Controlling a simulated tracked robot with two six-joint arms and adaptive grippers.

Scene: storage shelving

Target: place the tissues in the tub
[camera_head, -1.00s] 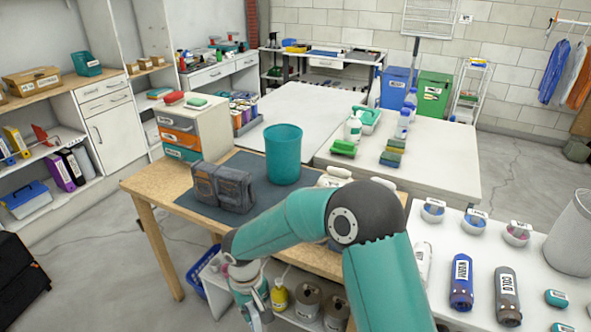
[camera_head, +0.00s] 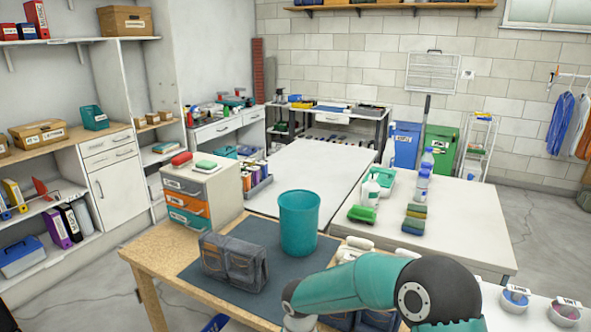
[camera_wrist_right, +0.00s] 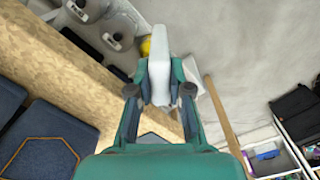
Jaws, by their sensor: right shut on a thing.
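The teal tub (camera_head: 299,230) stands upright on the dark mat of the wooden table in the head view, and its inside bottom is hidden. My right gripper (camera_wrist_right: 161,78) is shut on a white packet, the tissues (camera_wrist_right: 159,80), in the right wrist view. The packet sticks up between the two fingers, above the floor beside the wooden table edge. In the head view my right arm reaches across the table front; the gripper itself is below the frame. My left gripper is not in view.
A dark denim bag (camera_head: 233,262) lies left of the tub. A drawer unit (camera_head: 201,199) stands at the table's back left. White rounded items (camera_head: 350,251) lie right of the tub, partly behind my arm. The mat (camera_head: 257,231) is bare around the tub's left side.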

